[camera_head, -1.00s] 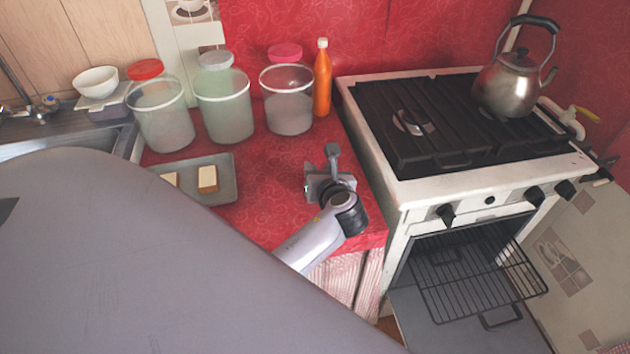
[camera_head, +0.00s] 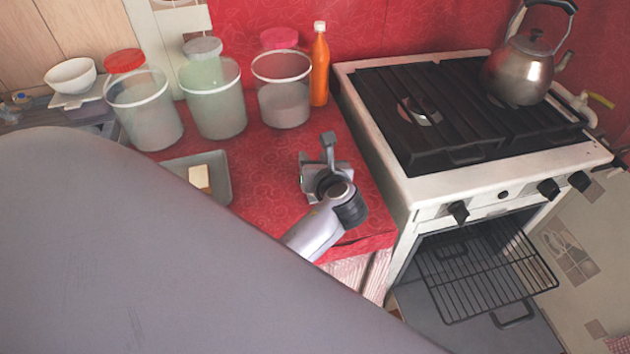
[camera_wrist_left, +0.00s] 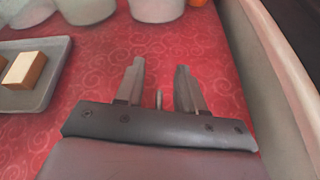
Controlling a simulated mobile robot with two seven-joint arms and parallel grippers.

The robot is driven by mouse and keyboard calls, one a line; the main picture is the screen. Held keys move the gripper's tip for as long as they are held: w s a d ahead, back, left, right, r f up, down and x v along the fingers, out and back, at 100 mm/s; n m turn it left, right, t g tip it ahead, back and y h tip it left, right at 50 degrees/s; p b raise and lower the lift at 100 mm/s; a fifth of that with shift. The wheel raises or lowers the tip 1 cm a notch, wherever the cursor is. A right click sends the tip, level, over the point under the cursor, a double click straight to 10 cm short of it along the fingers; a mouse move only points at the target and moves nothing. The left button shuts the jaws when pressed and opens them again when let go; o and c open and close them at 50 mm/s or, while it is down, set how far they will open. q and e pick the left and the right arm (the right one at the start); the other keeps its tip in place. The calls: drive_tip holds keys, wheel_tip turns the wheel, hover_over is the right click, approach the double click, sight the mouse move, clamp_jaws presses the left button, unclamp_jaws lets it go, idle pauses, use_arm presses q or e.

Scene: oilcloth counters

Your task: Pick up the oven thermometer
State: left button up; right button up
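My left gripper (camera_head: 322,152) is low over the red counter, left of the stove, in the head view. In the left wrist view its two fingers (camera_wrist_left: 158,82) are apart. A small, thin, greyish thing (camera_wrist_left: 158,100) shows between them, with a gap on either side. It may be the oven thermometer seen edge-on, but it is too small to be sure. In the head view the gripper hides that spot, and I cannot make out the thermometer there. My right gripper is not in view.
A grey tray (camera_head: 222,176) with a bread-like block (camera_head: 199,177) lies left of the gripper. Several lidded jars and an orange bottle (camera_head: 319,70) stand behind. The stove (camera_head: 400,187), with a kettle (camera_head: 520,70) and open oven, is at right.

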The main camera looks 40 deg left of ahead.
use_arm(q)
clamp_jaws()
drive_tip(key=shift+r, duration=0.15)
